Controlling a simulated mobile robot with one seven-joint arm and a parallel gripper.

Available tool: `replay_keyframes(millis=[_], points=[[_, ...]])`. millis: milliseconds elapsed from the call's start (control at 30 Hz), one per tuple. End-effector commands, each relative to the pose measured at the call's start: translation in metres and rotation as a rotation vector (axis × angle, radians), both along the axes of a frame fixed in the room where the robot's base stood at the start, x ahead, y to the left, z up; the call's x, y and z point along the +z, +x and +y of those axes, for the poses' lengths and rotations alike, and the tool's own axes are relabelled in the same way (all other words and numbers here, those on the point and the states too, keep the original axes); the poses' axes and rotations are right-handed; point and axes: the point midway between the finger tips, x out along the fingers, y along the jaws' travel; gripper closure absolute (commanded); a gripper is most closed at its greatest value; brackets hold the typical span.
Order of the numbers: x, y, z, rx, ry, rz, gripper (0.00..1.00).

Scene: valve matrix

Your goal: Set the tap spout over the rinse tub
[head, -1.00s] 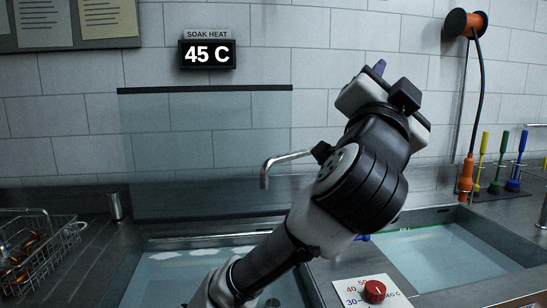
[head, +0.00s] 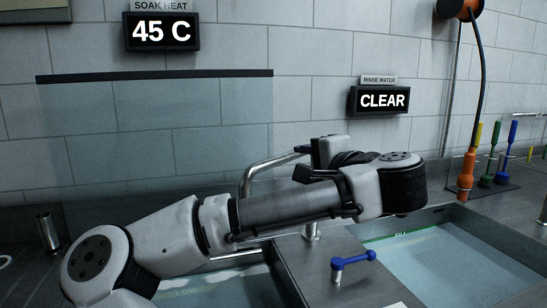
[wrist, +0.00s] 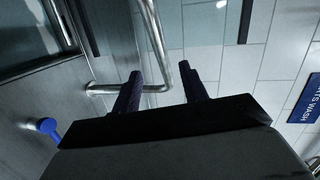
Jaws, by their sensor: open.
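The tap spout (head: 262,166) is a bent grey metal pipe on a post (head: 311,231) between the two tubs. Its outlet end points left, on the side of the left tub. The rinse tub (head: 440,262), with pale water, is at the right. My gripper (wrist: 160,78) is open, its two dark blue fingers apart. In the wrist view the spout pipe (wrist: 149,28) runs down into the gap between the fingertips and bends left; I cannot tell how deep it sits. In the head view my arm hides part of the spout.
A blue lever handle (head: 353,260) stands in front of the post. The left tub (head: 215,291) is partly hidden by my arm. A clear panel (head: 150,130) stands behind it. An orange hose nozzle (head: 466,177) and coloured brushes (head: 500,155) are at the back right.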

Motion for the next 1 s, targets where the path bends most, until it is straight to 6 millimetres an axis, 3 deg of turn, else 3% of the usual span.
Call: replay_keyframes(millis=[533,733,1000], points=[[-0.017,0.090,0.049,0.002,-0.001,0.000,0.57],[-0.021,0.105,0.056,0.001,-0.001,0.000,0.57],[-0.022,0.107,0.057,-0.001,-0.001,-0.001,0.57]])
